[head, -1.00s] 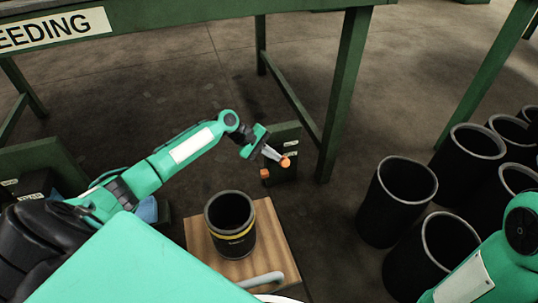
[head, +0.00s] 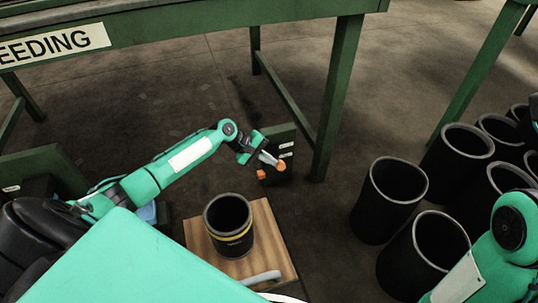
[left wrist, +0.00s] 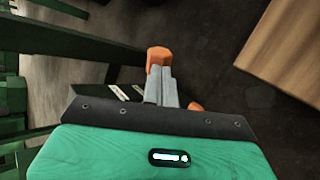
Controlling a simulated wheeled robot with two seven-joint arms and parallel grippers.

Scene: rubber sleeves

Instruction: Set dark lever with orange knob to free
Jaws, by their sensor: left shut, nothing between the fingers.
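A dark green box (head: 283,146) with small white labels stands on the floor under the green table. Two orange knobs show at it: an upper right one (head: 281,167) and a lower left one (head: 261,174). Their levers are mostly hidden, so I cannot tell which is the dark one. My left gripper (head: 269,159) is shut and empty, its grey fingers close beside the upper right knob. In the left wrist view one orange knob (left wrist: 158,56) shows just past the fingertips (left wrist: 160,72), and another (left wrist: 195,106) is partly hidden right of the fingers. Contact is unclear.
A black sleeve with a yellow band (head: 229,222) stands on a wooden board (head: 270,235). Several black sleeves (head: 389,200) stand on the floor at right. A green table leg (head: 337,100) rises right of the box. My right arm shows at the lower right, its gripper out of view.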

